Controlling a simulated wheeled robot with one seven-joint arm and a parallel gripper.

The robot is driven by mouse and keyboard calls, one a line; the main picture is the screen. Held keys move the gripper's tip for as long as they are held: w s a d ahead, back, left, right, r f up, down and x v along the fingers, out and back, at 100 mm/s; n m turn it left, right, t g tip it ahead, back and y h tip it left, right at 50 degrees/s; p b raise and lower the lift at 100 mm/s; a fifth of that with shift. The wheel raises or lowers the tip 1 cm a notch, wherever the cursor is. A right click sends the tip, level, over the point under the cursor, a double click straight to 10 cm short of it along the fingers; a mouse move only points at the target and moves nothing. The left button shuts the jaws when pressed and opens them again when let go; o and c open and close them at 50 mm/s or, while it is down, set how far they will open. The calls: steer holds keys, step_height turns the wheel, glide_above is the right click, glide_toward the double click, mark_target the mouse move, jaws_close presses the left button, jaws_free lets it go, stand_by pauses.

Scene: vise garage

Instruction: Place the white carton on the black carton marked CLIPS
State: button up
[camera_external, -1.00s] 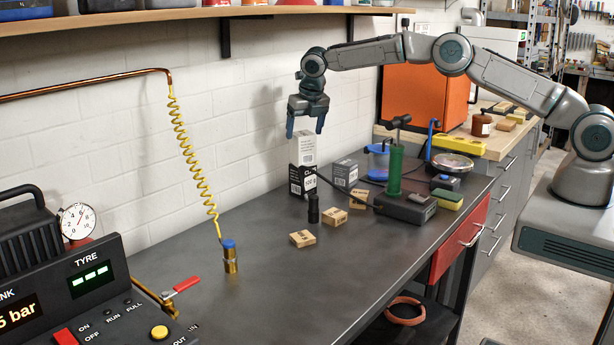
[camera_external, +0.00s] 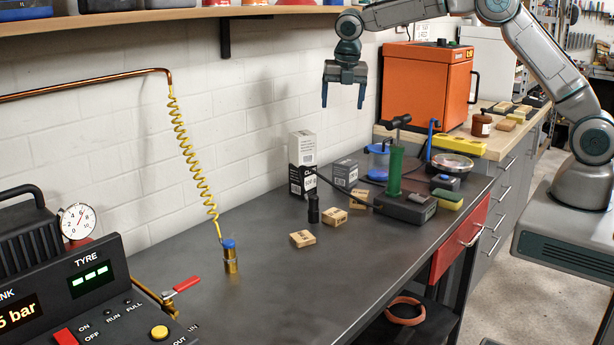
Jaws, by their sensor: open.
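The white carton (camera_external: 302,147) rests on top of the black carton (camera_external: 302,181), which stands on the workbench near the wall. The lettering on the black carton is too small to read for certain. My gripper (camera_external: 343,100) is open and empty, fingers pointing down. It is well above the bench, up and to the right of the two cartons, and apart from them.
A grey carton (camera_external: 345,173) stands just right of the black one. Several small tan boxes (camera_external: 335,216) and a black cylinder (camera_external: 313,209) are in front. A green-handled tool (camera_external: 394,172) rises at right. The bench (camera_external: 290,285) is clear at front.

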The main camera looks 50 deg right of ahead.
steer(key=s+d+r+m, duration=0.1)
steer(key=s+d+m, duration=0.3)
steer(key=s+m, duration=0.4)
steer(key=s+d+r+m+t+y, duration=0.1)
steer(key=s+d+m, duration=0.4)
steer(key=s, duration=1.3)
steer(key=s+d+r+m, duration=0.3)
steer(key=s+d+m, duration=0.1)
steer(key=s+m, duration=0.9)
steer(key=shift+s+d+r+t+y, duration=0.15)
steer(key=shift+d+t+y, duration=0.1)
steer(key=shift+t+y, duration=0.15)
